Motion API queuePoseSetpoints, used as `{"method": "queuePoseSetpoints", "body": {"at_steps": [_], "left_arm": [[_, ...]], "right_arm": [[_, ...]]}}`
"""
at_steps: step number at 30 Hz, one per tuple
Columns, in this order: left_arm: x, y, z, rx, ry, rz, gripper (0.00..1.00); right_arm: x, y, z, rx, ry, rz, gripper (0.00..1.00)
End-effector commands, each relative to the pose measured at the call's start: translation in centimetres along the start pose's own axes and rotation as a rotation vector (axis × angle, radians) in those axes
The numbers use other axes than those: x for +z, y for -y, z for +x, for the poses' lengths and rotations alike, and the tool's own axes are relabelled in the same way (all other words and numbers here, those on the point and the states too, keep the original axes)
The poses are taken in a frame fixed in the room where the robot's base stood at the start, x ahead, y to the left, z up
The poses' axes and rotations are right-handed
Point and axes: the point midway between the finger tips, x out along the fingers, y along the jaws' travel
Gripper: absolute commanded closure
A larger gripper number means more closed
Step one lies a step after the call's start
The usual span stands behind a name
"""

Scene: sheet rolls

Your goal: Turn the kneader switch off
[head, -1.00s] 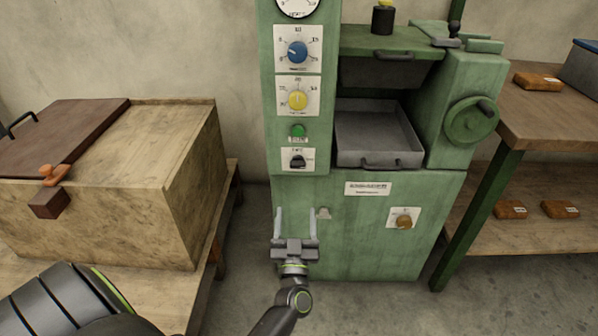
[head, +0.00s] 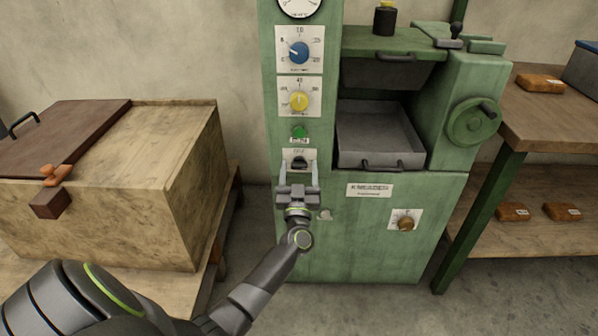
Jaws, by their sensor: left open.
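The green machine (head: 350,245) stands in the middle of the head view. A black switch (head: 299,163) on a white plate sits low on its left column, below a small green button (head: 299,132). A brown knob (head: 406,224) on another white plate sits lower right, below a nameplate (head: 369,190) too small to read surely. My left gripper (head: 299,173) is open and points up at the black switch, one finger at each side of its plate. I cannot tell whether the fingers touch it. My right gripper is not in view.
Above the switch are a yellow knob (head: 299,101), a blue knob (head: 299,53) and a gauge (head: 300,6). A metal tray (head: 380,157) sits in the machine's opening. A wooden box (head: 130,190) stands left, and a shelf table (head: 550,115) stands right.

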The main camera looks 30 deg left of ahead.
Motion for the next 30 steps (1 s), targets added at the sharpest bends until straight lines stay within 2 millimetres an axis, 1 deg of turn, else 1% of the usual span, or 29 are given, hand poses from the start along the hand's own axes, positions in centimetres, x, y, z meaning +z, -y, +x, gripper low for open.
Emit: {"method": "queuePoseSetpoints", "body": {"at_steps": [2, 12, 17, 23, 26, 28, 30], "left_arm": [[0.0, 0.0, 0.0, 0.0, 0.0, 0.0, 0.38], [0.0, 0.0, -0.1, 0.0, 0.0, 0.0, 0.83], [0.0, 0.0, -0.1, -0.002, 0.0, -0.006, 0.83], [-0.1, -0.1, 0.0, -0.023, 0.001, -0.055, 0.83], [-0.1, -0.1, 0.0, -0.044, 0.002, -0.104, 0.83], [-0.2, -0.2, 0.0, -0.062, 0.002, -0.149, 0.83], [-0.2, -0.2, 0.0, -0.083, 0.003, -0.202, 0.83]], "right_arm": [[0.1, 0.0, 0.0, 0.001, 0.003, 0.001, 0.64], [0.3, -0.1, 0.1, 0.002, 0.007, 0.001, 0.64], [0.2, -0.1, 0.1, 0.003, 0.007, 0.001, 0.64], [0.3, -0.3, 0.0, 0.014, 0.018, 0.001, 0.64], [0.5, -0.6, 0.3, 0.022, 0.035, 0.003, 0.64], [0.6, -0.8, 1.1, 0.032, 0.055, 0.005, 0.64], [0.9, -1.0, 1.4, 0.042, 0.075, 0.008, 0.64]]}}
